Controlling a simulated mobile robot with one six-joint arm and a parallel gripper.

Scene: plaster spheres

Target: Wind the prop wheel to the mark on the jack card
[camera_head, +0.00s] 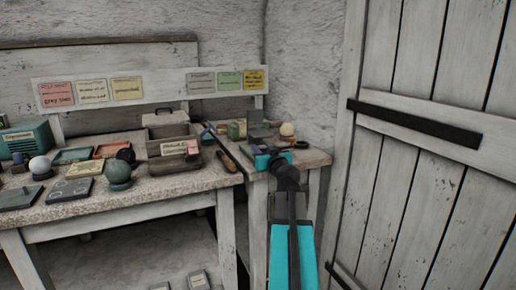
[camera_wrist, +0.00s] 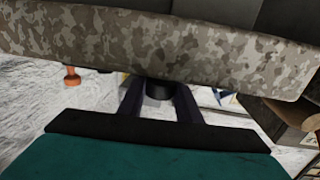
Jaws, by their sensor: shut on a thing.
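In the wrist view the two dark fingers of my gripper (camera_wrist: 161,100) are closed on a dark round piece, which I take to be the prop wheel (camera_wrist: 160,88). It sits just under a speckled stone-like edge (camera_wrist: 150,45), and its upper part is hidden by that edge. No mark on the wheel can be made out. In the head view my arm reaches to the small right-hand bench top, and its dark wrist hides the wheel. Several cards hang on the rail, among them a pink card (camera_head: 56,94) and a yellow card (camera_head: 253,80); I cannot tell which is the jack card.
A pale ball (camera_head: 287,130) and small boxes stand beside my gripper. A plank door (camera_head: 420,180) closes off the right.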

